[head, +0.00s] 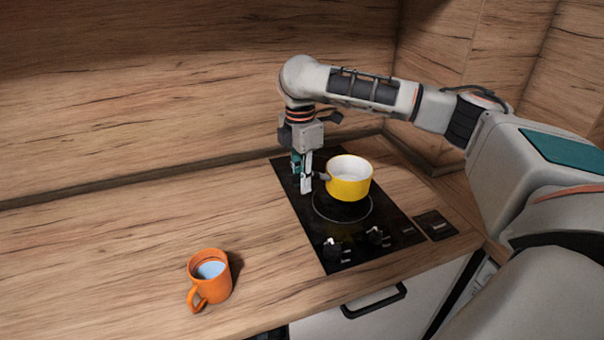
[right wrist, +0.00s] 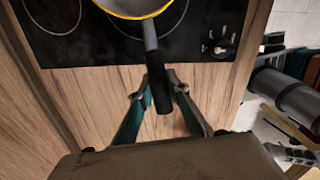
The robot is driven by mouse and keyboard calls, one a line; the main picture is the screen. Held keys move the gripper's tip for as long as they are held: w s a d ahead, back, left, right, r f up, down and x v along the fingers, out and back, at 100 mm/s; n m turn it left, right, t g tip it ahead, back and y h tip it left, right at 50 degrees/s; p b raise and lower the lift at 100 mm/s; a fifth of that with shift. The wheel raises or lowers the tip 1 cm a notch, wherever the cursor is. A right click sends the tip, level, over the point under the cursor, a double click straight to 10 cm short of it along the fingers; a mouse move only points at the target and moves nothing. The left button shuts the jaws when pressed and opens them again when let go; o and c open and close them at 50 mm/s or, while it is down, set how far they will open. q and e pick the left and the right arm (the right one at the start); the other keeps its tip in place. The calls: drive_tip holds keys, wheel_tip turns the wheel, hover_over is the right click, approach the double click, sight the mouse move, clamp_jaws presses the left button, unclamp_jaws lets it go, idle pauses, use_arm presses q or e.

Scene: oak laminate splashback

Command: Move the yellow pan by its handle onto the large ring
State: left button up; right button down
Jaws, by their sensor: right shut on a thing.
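The yellow pan (head: 349,184), white inside, is upright over the black hob (head: 318,240). A yellow reflection lies below it on the glass, and it looks held a little above the surface. A large ring (head: 371,208) shows partly beneath and in front of the pan. My right gripper (head: 308,182) is at the pan's left side, shut on its dark handle. In the right wrist view the handle (right wrist: 151,45) runs between the fingers, and the pan's rim (right wrist: 132,15) is at the top edge. My left gripper is out of view.
An orange mug (head: 211,278) with pale blue contents stands on the wooden counter (head: 120,240), left of the hob. A wooden splashback (head: 180,90) rises behind.

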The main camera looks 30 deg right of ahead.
drive_tip(key=shift+f, duration=2.1)
idle(0.3)
drive_tip(key=c, duration=1.8)
unclamp_jaws()
drive_tip(key=shift+c, duration=0.2)
drive_tip(key=shift+s, duration=0.1)
drive_tip(key=shift+w+a, duration=0.15)
drive_tip(key=shift+a, duration=1.65)
drive_tip(key=shift+w+a, duration=0.1)
drive_tip(key=shift+a, duration=1.65)
drive_tip(key=shift+r, duration=0.1)
wheel_tip(320, 180, up, 7)
